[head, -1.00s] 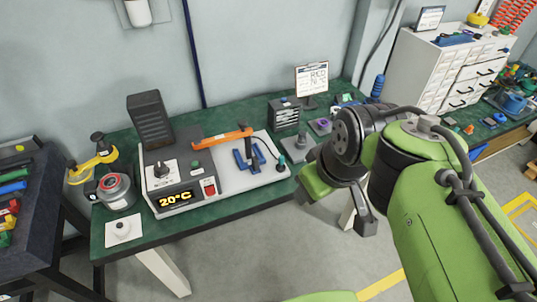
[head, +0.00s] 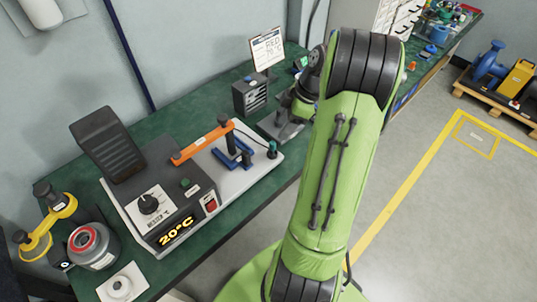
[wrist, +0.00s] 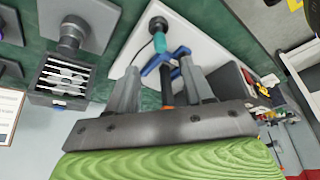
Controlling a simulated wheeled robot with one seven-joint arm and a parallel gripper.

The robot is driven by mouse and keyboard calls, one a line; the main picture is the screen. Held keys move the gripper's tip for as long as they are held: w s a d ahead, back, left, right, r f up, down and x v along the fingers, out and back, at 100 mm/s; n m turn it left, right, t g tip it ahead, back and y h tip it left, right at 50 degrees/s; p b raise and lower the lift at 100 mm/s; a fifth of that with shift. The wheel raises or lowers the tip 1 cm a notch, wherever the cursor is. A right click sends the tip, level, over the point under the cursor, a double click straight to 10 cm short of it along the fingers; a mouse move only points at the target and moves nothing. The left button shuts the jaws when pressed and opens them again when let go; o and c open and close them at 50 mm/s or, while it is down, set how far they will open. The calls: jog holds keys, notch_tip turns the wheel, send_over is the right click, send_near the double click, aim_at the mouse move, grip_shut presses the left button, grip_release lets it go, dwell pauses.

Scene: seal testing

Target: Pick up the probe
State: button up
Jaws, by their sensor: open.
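The probe (head: 272,149), a small dark upright cylinder with a teal band, stands at the right end of the white plate of the test unit (head: 240,170). In the wrist view the probe (wrist: 159,42) shows its black top and teal body, beyond my fingertips and roughly between them. My gripper (wrist: 158,70) is open and empty, apart from the probe as far as I can tell. In the head view my arm hides most of the gripper. The blue clamp (head: 233,157) with its orange lever (head: 200,143) stands left of the probe; its blue part (wrist: 150,66) also shows in the wrist view.
A grey-based stand (head: 280,126) is close behind the probe. The control box (head: 170,195) is at the left.

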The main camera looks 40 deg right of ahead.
aim_at(274, 143)
jog(key=x, duration=0.4)
jog(key=shift+b, duration=0.35)
jog(key=b+x, duration=0.1)
jog(key=x, duration=0.4)
jog(key=shift+f+b, duration=0.3)
jog(key=shift+b, duration=0.05)
grip_shut()
